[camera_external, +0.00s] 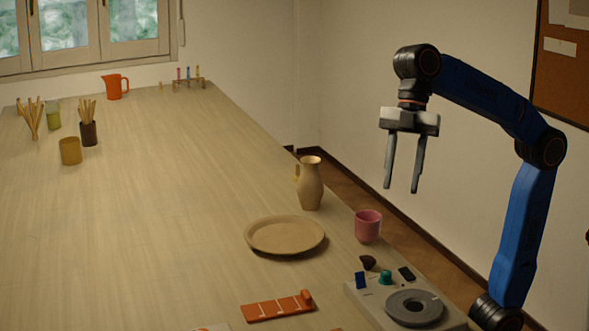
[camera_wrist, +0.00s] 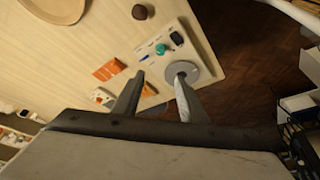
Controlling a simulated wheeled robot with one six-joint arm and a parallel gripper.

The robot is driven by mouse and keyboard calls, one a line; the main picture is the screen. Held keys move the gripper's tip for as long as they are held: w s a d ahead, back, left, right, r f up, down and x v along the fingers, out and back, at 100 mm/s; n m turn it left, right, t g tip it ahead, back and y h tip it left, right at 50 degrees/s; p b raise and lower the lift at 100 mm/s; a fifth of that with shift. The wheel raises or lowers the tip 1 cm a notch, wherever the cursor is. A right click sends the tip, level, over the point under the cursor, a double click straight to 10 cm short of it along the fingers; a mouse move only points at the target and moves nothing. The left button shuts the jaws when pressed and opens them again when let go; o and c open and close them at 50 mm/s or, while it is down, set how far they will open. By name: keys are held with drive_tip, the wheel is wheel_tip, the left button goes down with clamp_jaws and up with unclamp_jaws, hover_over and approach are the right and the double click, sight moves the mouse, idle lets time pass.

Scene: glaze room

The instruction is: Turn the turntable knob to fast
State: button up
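The turntable unit is a pale panel (camera_external: 357,292) at the table's right edge, with a grey round disc (camera_external: 414,307) on it. A teal knob (camera_external: 386,277) stands on the panel behind the disc, between a blue part (camera_external: 361,281) and a black part (camera_external: 406,273). In the wrist view the teal knob (camera_wrist: 177,38) and the grey disc (camera_wrist: 181,73) lie beyond my fingers. The knob's markings are too small to read. My gripper (camera_external: 401,189) is open and empty, pointing down, well above the panel.
A dark brown object (camera_external: 368,262) and a pink cup (camera_external: 368,226) stand behind the panel. A tan jug (camera_external: 311,184), a tan plate (camera_external: 284,235) and an orange strip with white marks (camera_external: 272,308) are to its left. The table's left-middle is clear.

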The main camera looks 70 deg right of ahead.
sight(386, 272)
drive_tip(key=x, duration=1.9)
drive_tip(key=shift+d+f, duration=0.25)
drive_tip(key=shift+f, duration=0.2)
drive_tip(key=shift+c, duration=0.3)
clamp_jaws()
